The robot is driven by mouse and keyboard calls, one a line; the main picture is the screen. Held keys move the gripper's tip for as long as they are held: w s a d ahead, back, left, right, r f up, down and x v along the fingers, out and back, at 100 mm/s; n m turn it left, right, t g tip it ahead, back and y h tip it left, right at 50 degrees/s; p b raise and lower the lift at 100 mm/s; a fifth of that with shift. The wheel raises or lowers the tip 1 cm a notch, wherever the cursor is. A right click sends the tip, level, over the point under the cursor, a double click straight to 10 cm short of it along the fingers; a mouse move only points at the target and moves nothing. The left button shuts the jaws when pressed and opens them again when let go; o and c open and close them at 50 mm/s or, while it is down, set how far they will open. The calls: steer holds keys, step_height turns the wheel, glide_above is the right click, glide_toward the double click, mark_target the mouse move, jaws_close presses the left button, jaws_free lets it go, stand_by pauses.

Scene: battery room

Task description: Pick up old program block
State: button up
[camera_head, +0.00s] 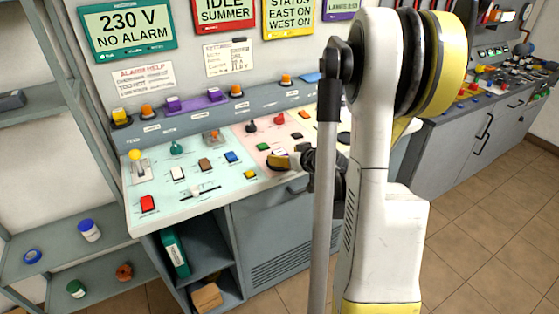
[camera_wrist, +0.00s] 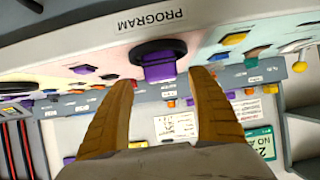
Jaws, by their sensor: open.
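My gripper (camera_wrist: 162,80) is open, with one tan finger on each side of the block in the picture. I see no contact between the fingers and the block. In the head view my gripper (camera_head: 285,162) is by the console's front edge, partly hidden by my arm. The block in its holder cannot be made out there.
The console top (camera_head: 185,204) carries many buttons and levers close to my gripper. Shelves (camera_head: 80,255) stand at left, and another bench (camera_head: 455,150) at right. Tiled floor lies open at right.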

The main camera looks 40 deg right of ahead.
mark_target(280, 152)
steer(key=b+x, duration=0.1)
steer(key=x, duration=0.3)
steer(key=shift+a+f, duration=0.1)
steer(key=shift+a, duration=0.1)
steer(key=shift+s, duration=0.1)
steer(key=c, duration=1.3)
steer(key=shift+r, duration=0.25)
